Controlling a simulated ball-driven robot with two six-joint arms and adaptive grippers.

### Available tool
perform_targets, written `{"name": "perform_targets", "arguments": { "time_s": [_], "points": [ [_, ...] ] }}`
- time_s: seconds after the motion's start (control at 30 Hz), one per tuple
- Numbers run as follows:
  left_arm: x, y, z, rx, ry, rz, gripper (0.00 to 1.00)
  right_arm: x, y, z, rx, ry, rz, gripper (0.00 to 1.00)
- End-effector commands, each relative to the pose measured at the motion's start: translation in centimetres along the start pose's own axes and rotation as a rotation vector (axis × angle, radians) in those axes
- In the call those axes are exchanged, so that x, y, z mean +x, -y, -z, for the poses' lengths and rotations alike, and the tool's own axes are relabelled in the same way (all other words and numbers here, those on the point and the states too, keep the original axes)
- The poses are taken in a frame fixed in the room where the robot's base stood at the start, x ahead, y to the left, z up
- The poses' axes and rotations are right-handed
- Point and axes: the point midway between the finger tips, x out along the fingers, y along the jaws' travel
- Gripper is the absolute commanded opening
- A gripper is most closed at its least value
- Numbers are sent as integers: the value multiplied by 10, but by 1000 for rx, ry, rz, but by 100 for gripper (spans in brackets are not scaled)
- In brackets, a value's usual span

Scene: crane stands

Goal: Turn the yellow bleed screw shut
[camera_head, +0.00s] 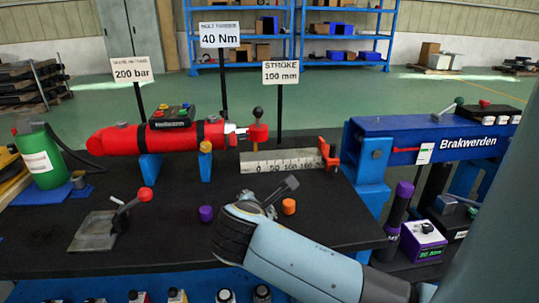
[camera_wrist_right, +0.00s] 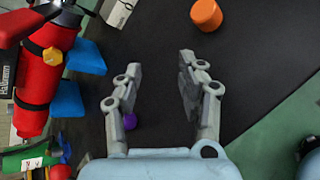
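The yellow bleed screw (camera_head: 205,147) sits on the side of the red cylinder (camera_head: 165,138), above a blue support. In the right wrist view the yellow hexagonal screw (camera_wrist_right: 52,56) shows on the red cylinder (camera_wrist_right: 48,80) at the left, outside the fingers. My right gripper (camera_head: 283,190) is over the black bench, right of and nearer than the screw, partly hidden by its own wrist. In the wrist view its fingers (camera_wrist_right: 158,65) are spread apart with nothing between them. My left gripper is not in view.
An orange cap (camera_head: 289,206) and a purple cap (camera_head: 206,213) are on the bench near my right gripper. A scale plate (camera_head: 282,161) stands behind it. A red-knobbed lever (camera_head: 130,203) is at left. A blue beam (camera_head: 430,138) is at right.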

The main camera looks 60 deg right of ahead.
Motion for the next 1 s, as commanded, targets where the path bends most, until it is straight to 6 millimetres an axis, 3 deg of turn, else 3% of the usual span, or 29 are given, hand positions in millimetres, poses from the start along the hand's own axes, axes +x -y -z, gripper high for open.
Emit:
{"name": "perform_targets", "arguments": {
  "time_s": [0.2,0.4,0.87,1.0],
  "points": [
    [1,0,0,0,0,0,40,-29,37,5,385,-134,154,39],
    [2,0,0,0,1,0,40,-52,59,13,616,-211,279,39],
    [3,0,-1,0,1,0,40,-64,70,19,723,-245,348,39],
    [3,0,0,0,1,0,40,-64,66,20,711,-259,330,53]
  ]
}}
